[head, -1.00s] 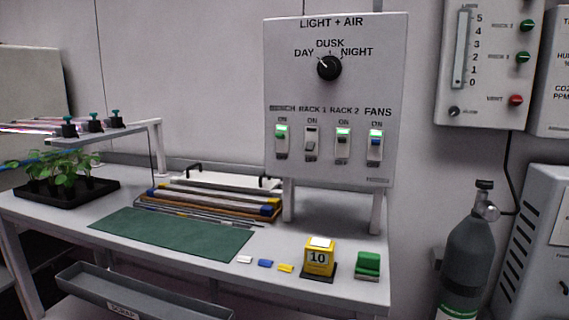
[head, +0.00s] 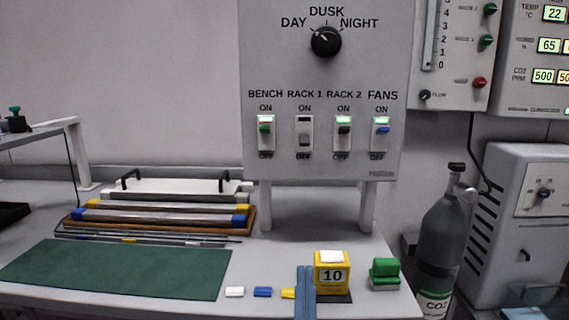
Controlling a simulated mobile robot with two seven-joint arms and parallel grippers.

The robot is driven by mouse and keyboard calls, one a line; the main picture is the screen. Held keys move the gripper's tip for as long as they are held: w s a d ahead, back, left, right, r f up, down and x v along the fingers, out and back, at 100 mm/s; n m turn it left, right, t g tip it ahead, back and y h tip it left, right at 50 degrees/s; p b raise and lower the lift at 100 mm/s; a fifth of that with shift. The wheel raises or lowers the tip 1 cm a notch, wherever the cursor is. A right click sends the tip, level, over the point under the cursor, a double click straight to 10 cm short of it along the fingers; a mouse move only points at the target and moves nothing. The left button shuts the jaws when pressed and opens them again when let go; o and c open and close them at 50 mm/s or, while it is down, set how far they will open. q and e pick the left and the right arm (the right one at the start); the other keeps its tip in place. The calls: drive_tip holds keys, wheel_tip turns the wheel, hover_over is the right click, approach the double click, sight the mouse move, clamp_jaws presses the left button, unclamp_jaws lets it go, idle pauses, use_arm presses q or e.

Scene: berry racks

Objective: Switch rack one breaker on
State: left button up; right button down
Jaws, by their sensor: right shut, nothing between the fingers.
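The rack 1 breaker (head: 304,140) is on the grey LIGHT + AIR panel (head: 285,165) in the head view. Its grey lever is down toward OFF, and its small window is dark. The bench breaker (head: 265,130), rack 2 breaker (head: 343,132) and fans breaker (head: 381,132) have lit green windows and levers up toward ON. My right gripper (head: 305,268) shows at the bottom edge, well below the panel, in front of the yellow block. Its fingers are together and empty. My left gripper is out of view.
A dial (head: 326,42) sits above the breakers. On the table below are a green mat (head: 115,270), a tray of bars (head: 160,215), a yellow block (head: 333,272) marked 10 and a green block (head: 385,270). A CO2 cylinder (head: 440,240) stands right. The space before the breakers is clear.

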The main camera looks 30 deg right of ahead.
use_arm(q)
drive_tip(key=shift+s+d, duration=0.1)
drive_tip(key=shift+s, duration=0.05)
use_arm(e)
drive_tip(key=p, duration=0.6)
approach(304, 165)
drive_tip(key=w+r, duration=0.1)
drive_tip(key=r, duration=0.1)
drive_tip(key=w+d+r, duration=0.1)
drive_tip(key=r, duration=0.2)
drive_tip(key=w+r, duration=0.1)
drive_tip(key=r, duration=0.1)
drive_tip(key=shift+d+r, duration=0.3)
drive_tip(key=shift+r, duration=0.05)
drive_tip(key=shift+w+d+r, duration=0.1)
drive_tip(key=shift+w, duration=0.05)
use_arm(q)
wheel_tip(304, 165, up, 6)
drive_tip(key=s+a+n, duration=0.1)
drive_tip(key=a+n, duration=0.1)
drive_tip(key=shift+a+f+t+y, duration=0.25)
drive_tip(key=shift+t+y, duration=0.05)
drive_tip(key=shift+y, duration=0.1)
use_arm(e)
drive_tip(key=shift+w, duration=0.1)
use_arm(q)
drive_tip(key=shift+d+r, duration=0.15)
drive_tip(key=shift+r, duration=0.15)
use_arm(e)
drive_tip(key=shift+r, duration=0.15)
